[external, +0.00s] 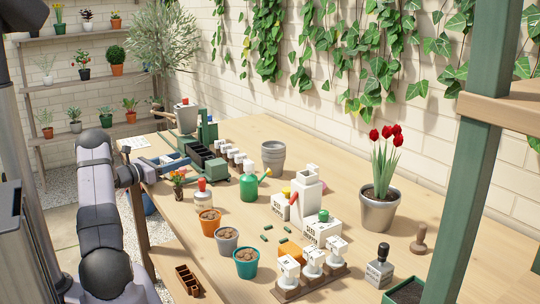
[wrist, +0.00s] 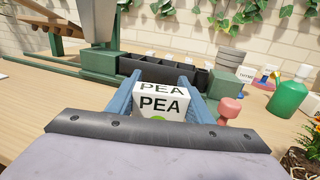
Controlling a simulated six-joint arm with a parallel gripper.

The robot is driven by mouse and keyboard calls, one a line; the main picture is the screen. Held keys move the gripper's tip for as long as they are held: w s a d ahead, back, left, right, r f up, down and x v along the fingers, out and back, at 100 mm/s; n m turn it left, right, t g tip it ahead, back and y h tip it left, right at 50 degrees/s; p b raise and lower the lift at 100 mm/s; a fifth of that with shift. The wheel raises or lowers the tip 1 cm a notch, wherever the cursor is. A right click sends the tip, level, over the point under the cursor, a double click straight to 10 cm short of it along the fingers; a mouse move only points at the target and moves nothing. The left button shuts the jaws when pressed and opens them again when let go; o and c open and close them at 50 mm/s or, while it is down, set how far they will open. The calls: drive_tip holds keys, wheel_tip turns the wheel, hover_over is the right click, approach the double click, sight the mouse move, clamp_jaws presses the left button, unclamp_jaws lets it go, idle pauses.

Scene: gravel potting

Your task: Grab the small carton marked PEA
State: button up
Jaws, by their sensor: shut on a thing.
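The small white carton marked PEA (wrist: 160,108) sits between the two blue fingers of my gripper (wrist: 158,84) in the wrist view. The fingers are shut on its sides. Its lettering faces the camera, with a bit of green below the letters. In the external view my gripper (external: 168,163) is at the left of the table, in front of the black compartment tray (external: 208,165). I cannot make out the carton there. I cannot tell whether its bottom touches the table.
The compartment tray also shows just beyond the carton in the wrist view (wrist: 165,72). A pink-knobbed object (wrist: 230,108) stands close on the right. A green watering can (external: 249,187) and several pots stand farther right. Bare table lies to the left in the wrist view.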

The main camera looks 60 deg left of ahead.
wheel_tip(320, 180, up, 9)
idle(0.4)
drive_tip(key=shift+w+r, duration=0.1)
drive_tip(key=shift+r, duration=0.05)
